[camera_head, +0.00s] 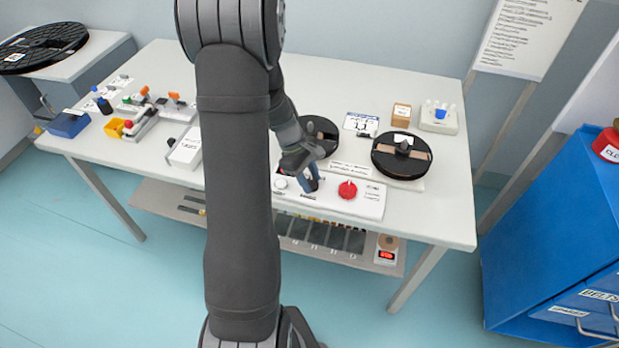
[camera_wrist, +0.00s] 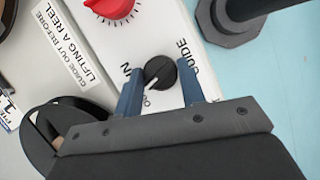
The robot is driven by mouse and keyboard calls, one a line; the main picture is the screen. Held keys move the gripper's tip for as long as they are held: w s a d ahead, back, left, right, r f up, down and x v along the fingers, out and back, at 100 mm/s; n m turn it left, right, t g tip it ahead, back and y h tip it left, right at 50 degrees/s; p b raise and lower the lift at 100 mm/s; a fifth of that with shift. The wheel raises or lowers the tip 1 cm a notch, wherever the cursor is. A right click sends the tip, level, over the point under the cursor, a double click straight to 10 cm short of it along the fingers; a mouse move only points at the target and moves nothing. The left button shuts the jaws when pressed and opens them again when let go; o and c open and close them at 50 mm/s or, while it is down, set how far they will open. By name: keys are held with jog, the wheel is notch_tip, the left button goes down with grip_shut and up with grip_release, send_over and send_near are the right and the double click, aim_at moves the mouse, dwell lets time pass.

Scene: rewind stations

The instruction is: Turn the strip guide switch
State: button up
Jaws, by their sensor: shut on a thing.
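In the head view my gripper (camera_head: 311,183) is down at the white panel (camera_head: 368,207), left of a red knob (camera_head: 347,189). There the fingers and arm mostly hide the black knob.
A black reel (camera_head: 402,155) lies right of the panel, and another reel (camera_head: 320,136) sits behind my gripper. A label about lifting a reel (camera_wrist: 68,45) is beside the panel. A brown box (camera_head: 401,115) stands farther back. A blue cabinet (camera_head: 555,240) is at the right.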

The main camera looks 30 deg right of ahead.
jog(key=m+y, duration=0.1)
jog(key=m, duration=0.3)
jog(key=shift+d+m+y, duration=0.15)
jog(key=shift+m+y, duration=0.15)
jog(key=shift+y, duration=0.1)
jog(key=m, duration=0.2)
jog(key=m+y, duration=0.1)
jog(key=m, duration=0.1)
jog(key=shift+d+y, duration=0.1)
jog(key=shift+y, duration=0.2)
jog(key=shift+m, duration=0.4)
jog(key=o, duration=1)
jog(key=shift+c, duration=0.2)
jog(key=v, duration=1.7)
jog(key=shift+w+d, duration=0.15)
jog(key=shift+w, duration=0.2)
